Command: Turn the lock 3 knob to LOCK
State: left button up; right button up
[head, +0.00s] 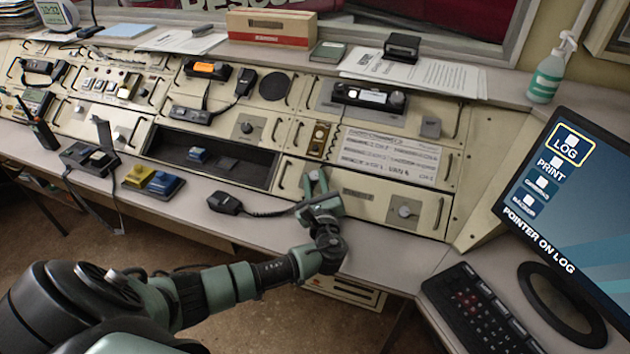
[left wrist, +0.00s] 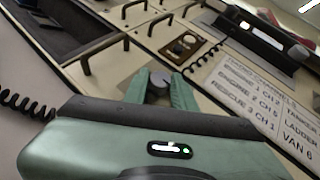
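A small grey-white knob (head: 314,175) sits on the cream lower panel, right of the dark recess. It also shows in the left wrist view (left wrist: 159,80), between my fingers. My left gripper (head: 316,183) points at this panel with one green finger on each side of the knob. In the left wrist view, the fingertips (left wrist: 158,84) stand apart; whether they touch the knob is hard to see. A second knob (head: 404,211) is on the same panel to the right. The lock labels and knob settings are too small to read. My right gripper is out of view.
A black handset (head: 225,203) with a coiled cord lies left of my left gripper. Handles (head: 282,174) stick out from the panels nearby. A monitor (head: 570,190) and keyboard (head: 478,310) are at the right. The desk's front edge runs below the panels.

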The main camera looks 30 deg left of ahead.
pick_arm(q)
grip_shut()
jog(key=shift+n+g, duration=0.3)
jog(key=n+g, duration=0.1)
jog(key=n+g+y, duration=0.2)
jog(key=n, duration=0.1)
jog(key=shift+w+d+r+g, duration=0.15)
jog(key=shift+w+d+g, duration=0.15)
jog(key=shift+g, duration=0.1)
jog(key=n+g, duration=0.4)
jog(key=shift+w+d+r+y, duration=0.1)
jog(key=shift+w+y, duration=0.1)
jog(key=shift+y, duration=0.1)
jog(key=n+g, duration=0.2)
jog(key=g, duration=0.1)
jog(key=shift+w+n+b, duration=0.2)
jog(key=shift+n+b, duration=0.2)
jog(key=shift+w+r+n+g+h+b, duration=0.1)
jog(key=shift+n+g+h+b, duration=0.35)
jog(key=shift+n+g, duration=0.3)
jog(key=shift+w+r+n+g+h+b, duration=0.1)
jog(key=shift+n+g+h+b, duration=0.25)
jog(key=shift+n+g+h, duration=0.3)
jog(key=shift+n, duration=0.3)
